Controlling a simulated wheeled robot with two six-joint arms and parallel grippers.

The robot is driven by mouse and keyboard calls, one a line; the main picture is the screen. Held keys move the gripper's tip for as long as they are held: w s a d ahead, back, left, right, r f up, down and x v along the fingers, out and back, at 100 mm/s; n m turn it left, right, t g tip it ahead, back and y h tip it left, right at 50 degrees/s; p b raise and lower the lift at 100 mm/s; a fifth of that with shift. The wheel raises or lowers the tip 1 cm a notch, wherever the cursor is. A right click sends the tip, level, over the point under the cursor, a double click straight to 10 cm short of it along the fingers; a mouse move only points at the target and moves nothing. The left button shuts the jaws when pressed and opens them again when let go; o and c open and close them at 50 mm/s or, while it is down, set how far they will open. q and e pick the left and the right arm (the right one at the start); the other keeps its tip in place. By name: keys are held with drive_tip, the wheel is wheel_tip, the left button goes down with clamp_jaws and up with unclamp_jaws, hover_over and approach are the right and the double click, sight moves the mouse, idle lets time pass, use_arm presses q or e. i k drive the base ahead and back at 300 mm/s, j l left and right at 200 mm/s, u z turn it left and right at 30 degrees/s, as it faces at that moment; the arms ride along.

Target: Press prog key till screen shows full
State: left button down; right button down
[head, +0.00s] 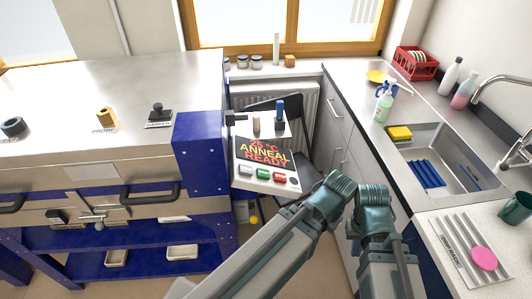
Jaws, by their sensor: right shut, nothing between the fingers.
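The kiln controller (240,181) is a pale, tilted panel at the right end of the kiln. Its dark screen (262,152) shows "25 °C ANNEAL READY" in red and amber letters. The key labels are too small to read. My right arm (371,205), grey with teal joints, reaches up from the bottom, right of and below the panel. My right gripper is shut and empty; its fingertips are hard to make out. My left gripper is not in view.
The steel-topped kiln (80,95) with blue frame fills the left. A counter with a sink (456,175), yellow sponge (399,133), bottles and red rack (415,63) runs along the right. A pink disc (484,258) lies at lower right. A dark chair shape stands behind the panel.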

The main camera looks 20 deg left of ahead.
sight(244, 170)
drive_tip(key=k+j+z, duration=0.2)
drive_tip(key=j, duration=0.25)
drive_tip(key=k+j+z, duration=0.2)
drive_tip(key=j, duration=0.25)
drive_tip(key=k+j+z, duration=0.2)
drive_tip(key=j, duration=0.25)
drive_tip(key=k+j+z, duration=0.25)
drive_tip(key=k+j, duration=0.05)
drive_tip(key=j, duration=0.05)
